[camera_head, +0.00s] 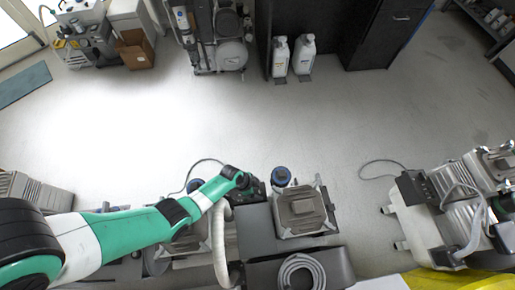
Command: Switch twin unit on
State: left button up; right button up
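A grey compressor unit (300,212) stands at the bottom centre, with a finned block at its right and a second, similar part behind my arm at its left. I take it to be the twin unit. My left arm reaches across it from the left. My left gripper (250,184) is at the unit's far side, by a small dark part between the two blocks. It is small and dark here, so I cannot tell whether it is open or touches the part. The switch is not clearly visible. My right gripper is not in view.
Another compressor (450,208) stands at the right, with a cable on the floor beside it. A coiled hose (301,271) lies at the bottom. Two white bottles (304,54) and a cardboard box (135,49) stand at the back. The middle floor is clear.

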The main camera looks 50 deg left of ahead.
pick_arm(q)
grip_shut()
